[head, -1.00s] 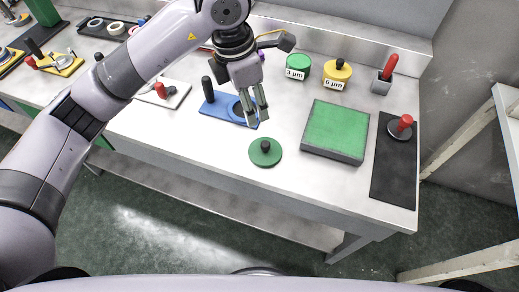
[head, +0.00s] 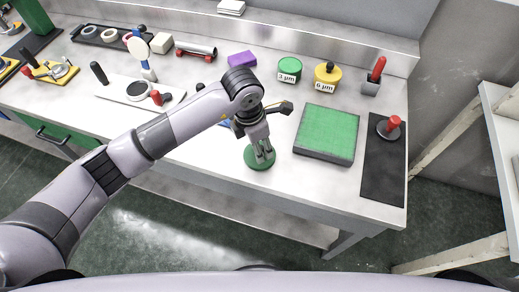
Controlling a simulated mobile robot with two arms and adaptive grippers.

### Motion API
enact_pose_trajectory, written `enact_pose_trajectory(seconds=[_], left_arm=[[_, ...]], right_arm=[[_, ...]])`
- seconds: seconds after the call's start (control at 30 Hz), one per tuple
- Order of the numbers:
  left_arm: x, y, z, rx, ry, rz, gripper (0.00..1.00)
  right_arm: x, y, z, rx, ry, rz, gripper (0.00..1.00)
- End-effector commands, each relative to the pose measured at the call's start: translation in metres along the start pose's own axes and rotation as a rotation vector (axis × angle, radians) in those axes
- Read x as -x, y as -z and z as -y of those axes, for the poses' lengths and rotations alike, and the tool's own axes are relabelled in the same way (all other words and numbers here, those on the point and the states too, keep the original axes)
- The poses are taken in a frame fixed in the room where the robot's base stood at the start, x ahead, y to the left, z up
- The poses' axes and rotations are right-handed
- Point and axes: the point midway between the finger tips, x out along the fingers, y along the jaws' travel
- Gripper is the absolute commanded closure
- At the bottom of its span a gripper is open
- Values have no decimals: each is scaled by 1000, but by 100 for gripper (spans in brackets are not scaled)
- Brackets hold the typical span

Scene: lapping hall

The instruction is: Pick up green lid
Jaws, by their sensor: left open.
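The green lid (head: 258,165) is a flat round disc lying on the worktop near its front edge. Its dark knob, seen earlier, is now hidden behind my gripper. My left gripper (head: 264,157) points down over the lid, its fingers open around where the knob stands. I cannot tell whether the fingers touch the lid. My right gripper is out of view.
A green jar labelled 3 µm (head: 289,67) and a yellow jar with a black knob (head: 326,76) stand behind. A green-topped block (head: 328,133) lies to the right, beside a dark mat (head: 382,176) bearing a red-knobbed disc (head: 388,128). A blue plate is mostly hidden behind my arm.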

Motion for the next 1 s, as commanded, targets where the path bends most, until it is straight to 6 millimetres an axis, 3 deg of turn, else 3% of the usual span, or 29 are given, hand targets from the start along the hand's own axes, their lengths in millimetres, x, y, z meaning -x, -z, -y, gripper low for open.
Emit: enact_pose_trajectory(seconds=[0.13,0.4,1.0], left_arm=[[-16,0,0,1,1,0,56],[-19,0,-1,0,-1,1,56],[-19,0,-1,0,-1,1,96]], right_arm=[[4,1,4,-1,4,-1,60],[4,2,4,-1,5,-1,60],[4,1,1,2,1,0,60]])
